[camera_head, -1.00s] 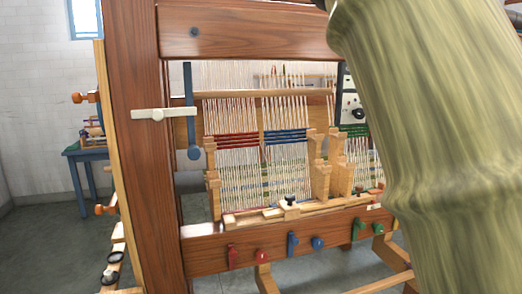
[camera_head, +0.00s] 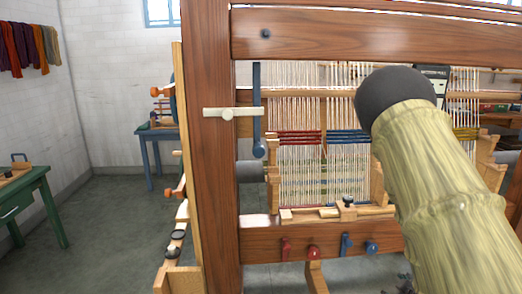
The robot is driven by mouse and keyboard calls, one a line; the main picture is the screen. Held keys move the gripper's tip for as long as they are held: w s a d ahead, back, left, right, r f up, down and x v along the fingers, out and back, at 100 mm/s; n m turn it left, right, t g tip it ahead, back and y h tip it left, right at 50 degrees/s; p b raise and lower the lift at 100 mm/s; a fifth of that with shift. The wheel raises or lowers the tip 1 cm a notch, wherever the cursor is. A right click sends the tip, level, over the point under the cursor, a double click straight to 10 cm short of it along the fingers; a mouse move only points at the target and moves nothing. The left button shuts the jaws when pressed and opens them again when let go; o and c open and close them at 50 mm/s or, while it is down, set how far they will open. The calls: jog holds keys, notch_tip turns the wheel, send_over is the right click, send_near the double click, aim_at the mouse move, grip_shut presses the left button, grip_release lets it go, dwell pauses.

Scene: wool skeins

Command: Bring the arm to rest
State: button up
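My arm (camera_head: 440,185), a thick yellow-green streaked link, rises from the lower right corner in the head view. A dark rounded joint (camera_head: 395,95) tops it, in front of the loom. My gripper is not in view, so its fingers and anything in them cannot be seen. The arm covers part of the loom's right side.
A large wooden loom (camera_head: 212,150) fills the middle and right, with pale warp threads and red and blue bands. A green table (camera_head: 35,190) stands at left, a blue table (camera_head: 150,135) behind. Wool skeins (camera_head: 22,45) hang on the left wall. Grey floor (camera_head: 110,235) lies clear between.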

jog(key=s+a+f+m+g+p, duration=0.1)
jog(key=s+a+f+m+g, duration=0.15)
jog(key=s+f, duration=0.25)
jog(key=s+a+f+m+g, duration=0.1)
jog(key=s+a+f, duration=0.2)
jog(key=s+f, duration=0.25)
jog(key=s+a+f+m+g+p, duration=0.1)
jog(key=s+a+f+g, duration=0.1)
jog(key=s, duration=0.6)
jog(key=s+a+f+m+g+p, duration=0.1)
jog(key=s+a+f, duration=0.3)
jog(key=s, duration=0.5)
jog(key=s+a+f+m+g+y+p, duration=0.1)
jog(key=s+a+f+m+g, duration=0.1)
jog(key=s+a, duration=0.5)
jog(key=shift+s+f+g, duration=0.85)
jog(key=shift+s, duration=0.05)
jog(key=shift+m, duration=0.25)
